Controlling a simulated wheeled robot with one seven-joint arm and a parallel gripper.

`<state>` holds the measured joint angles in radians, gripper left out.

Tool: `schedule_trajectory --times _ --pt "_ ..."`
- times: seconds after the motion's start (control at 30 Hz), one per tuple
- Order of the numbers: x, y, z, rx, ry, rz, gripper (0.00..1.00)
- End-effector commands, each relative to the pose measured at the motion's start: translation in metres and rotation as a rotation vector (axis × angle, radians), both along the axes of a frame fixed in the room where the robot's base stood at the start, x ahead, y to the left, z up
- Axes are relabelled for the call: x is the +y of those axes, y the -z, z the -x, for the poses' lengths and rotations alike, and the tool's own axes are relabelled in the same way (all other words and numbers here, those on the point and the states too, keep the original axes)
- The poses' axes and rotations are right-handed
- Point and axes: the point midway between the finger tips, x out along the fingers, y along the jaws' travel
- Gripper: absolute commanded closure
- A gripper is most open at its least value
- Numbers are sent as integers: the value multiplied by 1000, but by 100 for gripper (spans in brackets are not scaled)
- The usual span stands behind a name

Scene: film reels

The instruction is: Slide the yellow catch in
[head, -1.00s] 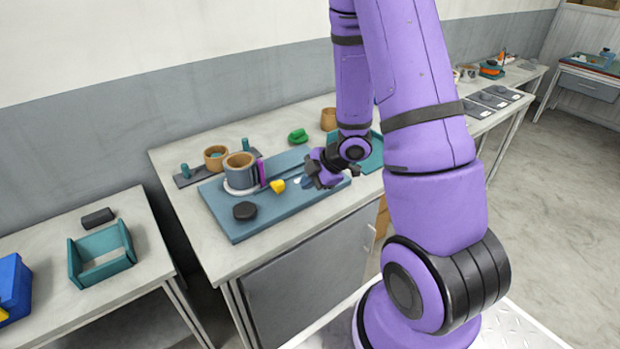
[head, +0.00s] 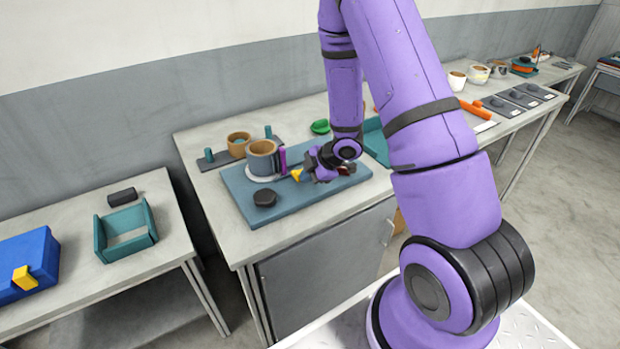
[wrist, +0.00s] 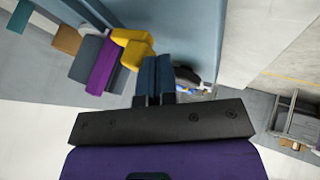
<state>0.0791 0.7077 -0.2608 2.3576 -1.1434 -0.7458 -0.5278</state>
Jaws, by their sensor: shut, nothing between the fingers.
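The yellow catch (head: 296,174) sits on the blue-grey board (head: 286,205), just right of an upright purple strip (head: 283,161) beside a grey holder with a tan cup (head: 262,149). In the wrist view the catch (wrist: 131,44) shows as a bent yellow piece close to the purple strip (wrist: 102,66). My gripper (head: 306,172) is low over the board, at the catch's right side. In the wrist view its dark fingers (wrist: 154,68) are together and empty, their tips close to the catch's near end. I cannot tell whether they touch it.
A black knob (head: 265,198) stands on the board's front left. A tan cup and teal pegs stand on a dark strip (head: 225,158) behind. A green piece (head: 320,127) lies behind the board. A teal tray (head: 153,222) and blue box (head: 45,262) are on the left table.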

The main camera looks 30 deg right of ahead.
Motion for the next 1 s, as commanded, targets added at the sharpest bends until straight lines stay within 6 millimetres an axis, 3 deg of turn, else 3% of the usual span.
schedule_trajectory --times 0.23,0.57,1.0 --pt "0 0 -3 -1 -1 0 100" --pt "0 0 -47 -1 -1 0 100" --pt "1 -1 -50 -6 -2 -1 100"
